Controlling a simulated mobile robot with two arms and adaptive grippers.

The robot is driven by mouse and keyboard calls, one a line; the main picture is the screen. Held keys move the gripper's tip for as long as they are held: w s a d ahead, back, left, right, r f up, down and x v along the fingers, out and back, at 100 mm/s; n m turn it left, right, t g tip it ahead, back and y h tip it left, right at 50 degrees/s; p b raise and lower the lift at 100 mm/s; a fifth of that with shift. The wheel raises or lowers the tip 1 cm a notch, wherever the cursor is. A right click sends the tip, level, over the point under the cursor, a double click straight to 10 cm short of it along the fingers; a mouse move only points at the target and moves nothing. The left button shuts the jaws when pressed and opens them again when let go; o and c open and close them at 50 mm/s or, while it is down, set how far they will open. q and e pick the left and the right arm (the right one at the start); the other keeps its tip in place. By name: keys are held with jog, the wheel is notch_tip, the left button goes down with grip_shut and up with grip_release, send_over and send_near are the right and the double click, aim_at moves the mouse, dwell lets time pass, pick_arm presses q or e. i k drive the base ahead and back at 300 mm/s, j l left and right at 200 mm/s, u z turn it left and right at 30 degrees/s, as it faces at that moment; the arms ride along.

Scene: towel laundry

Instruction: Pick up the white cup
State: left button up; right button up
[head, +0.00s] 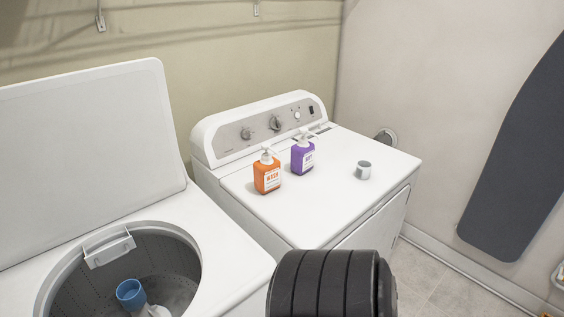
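A small white cup (363,170) stands upright on the right part of the white dryer's top (330,212). Its inside looks grey. No gripper is near it. A thick black ribbed part, which looks like one of my arm links, rises at the bottom middle of the head view. Neither of my grippers can be seen.
An orange pump bottle (267,174) and a purple pump bottle (302,156) stand left of the cup. The open washer (228,268) at left holds a blue cup-like thing (131,293). A dark ironing board (522,150) leans on the right wall.

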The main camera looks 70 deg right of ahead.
aim_at(363, 170)
jog(key=z, duration=2.95)
